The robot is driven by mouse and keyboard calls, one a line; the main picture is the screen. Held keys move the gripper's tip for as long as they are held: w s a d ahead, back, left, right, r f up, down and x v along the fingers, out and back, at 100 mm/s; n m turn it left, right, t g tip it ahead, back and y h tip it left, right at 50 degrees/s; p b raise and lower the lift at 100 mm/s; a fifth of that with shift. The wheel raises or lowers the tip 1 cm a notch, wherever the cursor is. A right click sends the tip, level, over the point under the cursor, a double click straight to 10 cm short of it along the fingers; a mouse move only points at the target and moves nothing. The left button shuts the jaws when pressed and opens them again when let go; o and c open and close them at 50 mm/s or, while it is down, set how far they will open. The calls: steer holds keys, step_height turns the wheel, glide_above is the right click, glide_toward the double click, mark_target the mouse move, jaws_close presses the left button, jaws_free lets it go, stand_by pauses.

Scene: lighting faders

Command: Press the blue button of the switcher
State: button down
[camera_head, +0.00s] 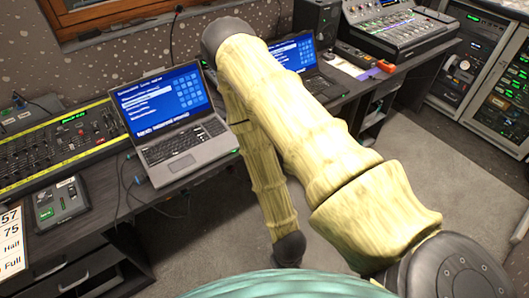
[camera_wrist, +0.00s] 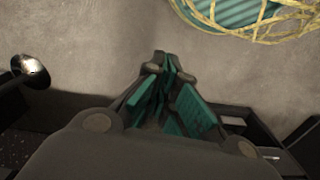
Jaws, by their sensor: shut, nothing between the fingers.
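I cannot make out a blue button in either view, and I cannot tell for sure which device is the switcher. A small grey control box (camera_head: 60,202) with a green light sits at the left desk edge. Another low dark control unit (camera_head: 357,56) sits on the desk below the large mixer. My gripper (camera_wrist: 167,66) shows in the wrist view with its teal-padded fingers together and empty, above bare grey floor. In the head view my arm folds down in front of the desk, and the gripper is hidden there.
An open laptop (camera_head: 172,122) stands centre-left beside a yellow-edged fader console (camera_head: 62,145). A second laptop (camera_head: 297,60) is partly behind my arm. A large mixer (camera_head: 392,28) stands at the back, equipment racks (camera_head: 485,65) at right. Grey floor (camera_head: 430,165) is free.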

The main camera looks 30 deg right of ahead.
steer(key=w+d+f+n+t+y+b, duration=0.1)
steer(key=w+d+n+t+b, duration=0.1)
steer(key=w+d+b, duration=0.55)
steer(key=w+d+f+n+t+b, duration=0.1)
steer(key=w+d+n+t+b, duration=0.3)
steer(key=w, duration=0.7)
steer(key=w+d+f+m+t+y+b, duration=0.1)
steer(key=w+d+f+b, duration=0.15)
steer(key=w+b, duration=0.6)
steer(key=w+d+r+n+t+y+b, duration=0.1)
steer(key=w+d+r+n+b, duration=0.2)
steer(key=d, duration=0.5)
steer(key=w+r+b, duration=0.1)
steer(key=w+b, duration=0.1)
steer(key=w, duration=0.1)
steer(key=shift+w+n+t+b, duration=0.2)
steer(key=shift+n+t+b, duration=0.1)
steer(key=shift+n+b, duration=0.1)
steer(key=shift+d, duration=0.1)
steer(key=w, duration=0.8)
steer(key=shift+w+a, duration=0.4)
steer(key=shift+w+r, duration=0.1)
steer(key=shift+w, duration=0.05)
